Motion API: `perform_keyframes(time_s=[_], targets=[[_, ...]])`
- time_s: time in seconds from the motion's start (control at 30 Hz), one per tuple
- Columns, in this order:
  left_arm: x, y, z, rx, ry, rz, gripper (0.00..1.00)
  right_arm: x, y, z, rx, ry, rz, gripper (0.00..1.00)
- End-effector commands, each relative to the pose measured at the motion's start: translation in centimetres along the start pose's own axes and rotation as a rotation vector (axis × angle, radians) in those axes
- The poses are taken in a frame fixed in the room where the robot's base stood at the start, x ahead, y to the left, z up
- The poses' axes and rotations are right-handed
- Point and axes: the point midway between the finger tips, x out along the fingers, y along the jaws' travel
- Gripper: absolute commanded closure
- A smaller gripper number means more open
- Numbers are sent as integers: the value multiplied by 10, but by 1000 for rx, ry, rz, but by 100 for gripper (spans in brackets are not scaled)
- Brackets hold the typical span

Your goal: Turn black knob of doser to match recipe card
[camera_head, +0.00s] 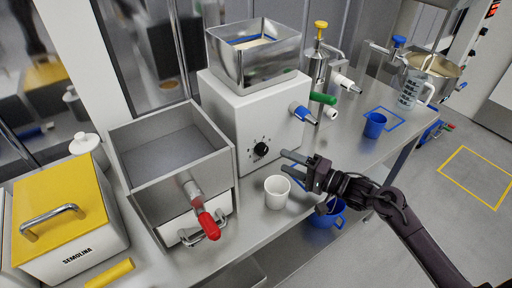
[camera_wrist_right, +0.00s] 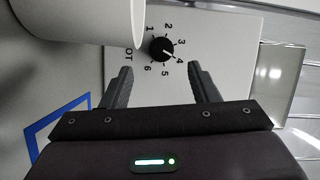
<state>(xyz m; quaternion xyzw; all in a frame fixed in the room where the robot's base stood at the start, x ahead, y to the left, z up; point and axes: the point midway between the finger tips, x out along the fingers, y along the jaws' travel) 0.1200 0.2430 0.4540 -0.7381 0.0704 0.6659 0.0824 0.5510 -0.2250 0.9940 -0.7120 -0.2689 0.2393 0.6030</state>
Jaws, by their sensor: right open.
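The doser is a white box (camera_head: 232,113) with a steel hopper on top. Its black knob (camera_head: 260,149) is on the front face. In the right wrist view the knob (camera_wrist_right: 161,49) sits amid a dial numbered 1 to 6, and its white mark seems to point toward 4. My right gripper (camera_head: 286,162) is open and empty, just in front of the knob and apart from it. In the right wrist view its fingertips (camera_wrist_right: 162,76) flank the lower part of the dial. I cannot make out a recipe card. My left gripper is out of view.
A white cup (camera_head: 277,192) stands on the steel table below my right gripper. A steel bin with a red-handled valve (camera_head: 207,224) is left of the doser. A blue-tipped nozzle (camera_head: 302,113) juts from the doser's right. A blue cup (camera_head: 375,125) stands farther right.

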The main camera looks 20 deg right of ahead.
Motion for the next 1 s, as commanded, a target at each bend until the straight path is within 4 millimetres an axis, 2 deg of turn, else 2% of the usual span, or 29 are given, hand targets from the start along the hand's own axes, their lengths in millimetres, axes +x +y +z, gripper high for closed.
perform_keyframes(time_s=[0.13, 0.4, 0.6, 0.83, 1.0], targets=[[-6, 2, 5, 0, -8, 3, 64, 21, -3, -1, 0, 0, -2, 45], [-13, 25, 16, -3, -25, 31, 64, 62, -2, 0, 0, 1, -1, 45], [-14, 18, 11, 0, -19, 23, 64, 73, 0, 0, 0, -1, 1, 45], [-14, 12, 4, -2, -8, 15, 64, 74, 0, 1, 0, 0, 1, 45], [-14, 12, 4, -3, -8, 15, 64, 73, 0, 0, 0, 0, 1, 67]])
